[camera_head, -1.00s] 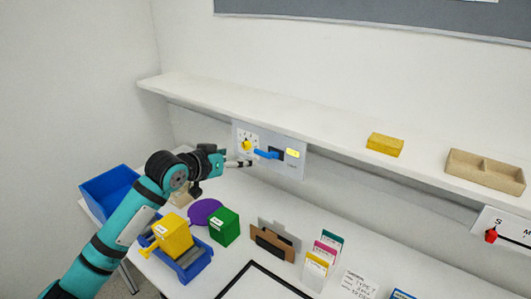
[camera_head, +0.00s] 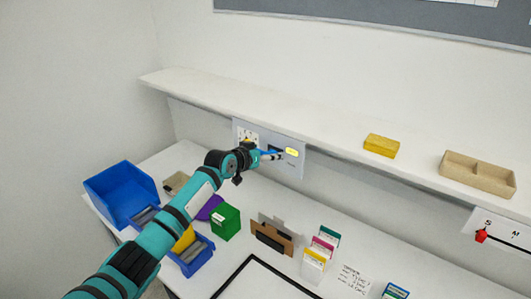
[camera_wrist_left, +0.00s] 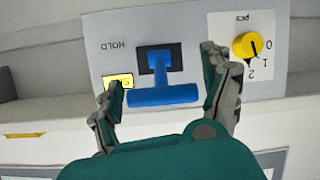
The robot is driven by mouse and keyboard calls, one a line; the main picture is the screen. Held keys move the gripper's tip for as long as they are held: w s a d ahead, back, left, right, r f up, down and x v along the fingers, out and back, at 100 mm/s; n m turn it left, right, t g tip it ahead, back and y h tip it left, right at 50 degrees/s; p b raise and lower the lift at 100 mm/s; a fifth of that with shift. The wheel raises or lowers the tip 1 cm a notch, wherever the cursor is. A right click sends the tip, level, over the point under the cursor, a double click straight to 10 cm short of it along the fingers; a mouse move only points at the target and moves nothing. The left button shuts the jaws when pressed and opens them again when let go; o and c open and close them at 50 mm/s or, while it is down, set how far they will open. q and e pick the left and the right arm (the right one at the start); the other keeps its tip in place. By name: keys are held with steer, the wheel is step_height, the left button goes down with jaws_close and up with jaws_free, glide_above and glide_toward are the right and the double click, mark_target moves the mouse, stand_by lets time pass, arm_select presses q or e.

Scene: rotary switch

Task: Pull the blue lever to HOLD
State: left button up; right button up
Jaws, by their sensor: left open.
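The blue lever (camera_wrist_left: 150,95) has a T-shaped handle and sticks out of a dark slot in a grey panel (camera_wrist_left: 100,60). In the left wrist view, the panel bears the word HOLD and a lit yellow label (camera_wrist_left: 118,80); the wrist picture is upside down. My left gripper (camera_wrist_left: 166,98) is open, its fingers on both sides of the lever's handle, with a gap to the right finger; contact on the left side is unclear. In the head view, the left gripper (camera_head: 270,155) is at the panel and partly hides the lever. My right gripper is not in view.
A yellow rotary knob (camera_wrist_left: 253,45) sits beside the lever. A white shelf (camera_head: 300,120) runs above the panel, bearing a yellow block (camera_head: 381,145) and a wooden tray (camera_head: 478,173). Blue bins (camera_head: 120,193), a green box (camera_head: 225,221) and card holders stand on the table below.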

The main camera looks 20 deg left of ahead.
arm_select(q)
jaws_close()
stand_by(0.7)
